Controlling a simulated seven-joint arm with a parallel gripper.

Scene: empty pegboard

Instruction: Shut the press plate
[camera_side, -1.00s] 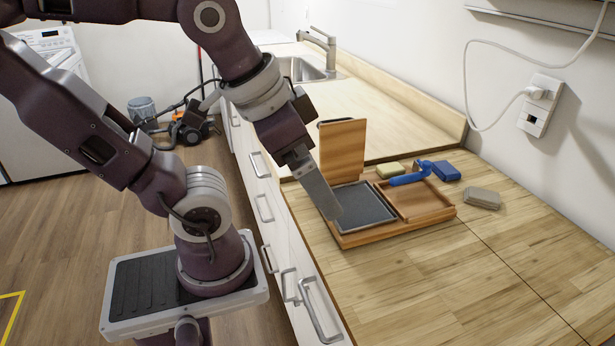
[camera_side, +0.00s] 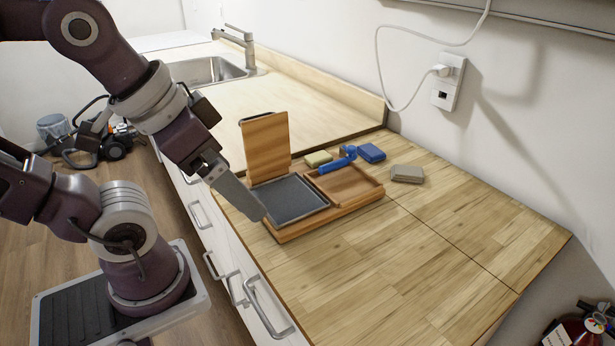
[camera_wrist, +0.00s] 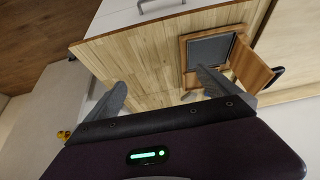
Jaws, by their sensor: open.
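The press plate (camera_side: 267,145) is a wooden board standing upright at the back of a wooden press base (camera_side: 322,216). It also shows in the wrist view (camera_wrist: 250,66), at the right side of the base. A dark grey pad (camera_side: 292,200) lies flat and uncovered in front of it. My gripper (camera_side: 256,212) is above the counter's front edge, just left of the pad in the side view, with its fingers pointing down and right. In the wrist view my gripper (camera_wrist: 160,88) has its fingers wide apart with nothing between them. It appears apart from the plate.
Right of the pad is a shallow wooden tray (camera_side: 352,186). A blue-handled tool (camera_side: 338,162), a yellowish block (camera_side: 318,158), a blue block (camera_side: 371,153) and a grey block (camera_side: 406,173) lie around it. The counter (camera_side: 430,250) nearer the camera is clear.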

